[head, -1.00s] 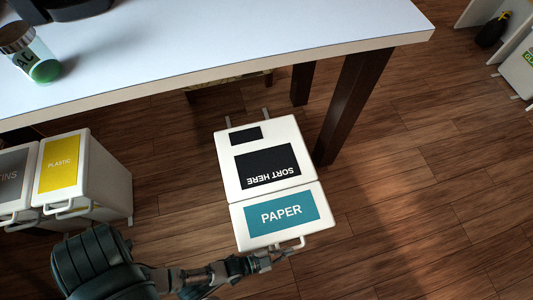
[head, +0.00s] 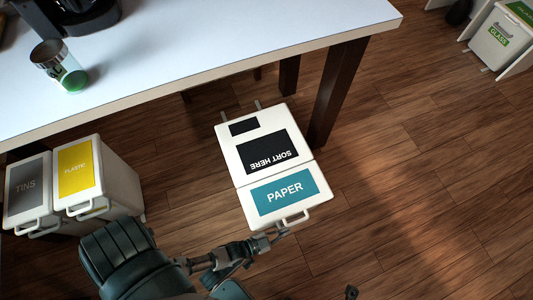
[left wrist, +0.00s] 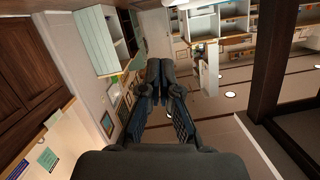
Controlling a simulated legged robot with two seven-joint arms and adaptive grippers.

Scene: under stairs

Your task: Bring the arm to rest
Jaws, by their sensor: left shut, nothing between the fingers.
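My left arm comes in from the lower left of the head view. Its gripper (head: 277,234) is shut and empty, close to the front handle (head: 294,221) of the white paper bin (head: 243,202). I cannot tell whether it touches the handle. The bin's lid has a teal PAPER label and lies flat. In the left wrist view the gripper's dark fingers (left wrist: 158,72) are together with nothing between them, pointing into the room. My right gripper does not show clearly.
A white table (head: 200,50) holds a cup (head: 58,66) and a coffee machine (head: 80,12). TINS (head: 28,188) and PLASTIC (head: 80,170) bins stand at left. A glass bin (head: 495,42) is at far right. The wooden floor (head: 430,190) is clear at right. A small unclear dark piece (head: 351,292) shows at the bottom edge.

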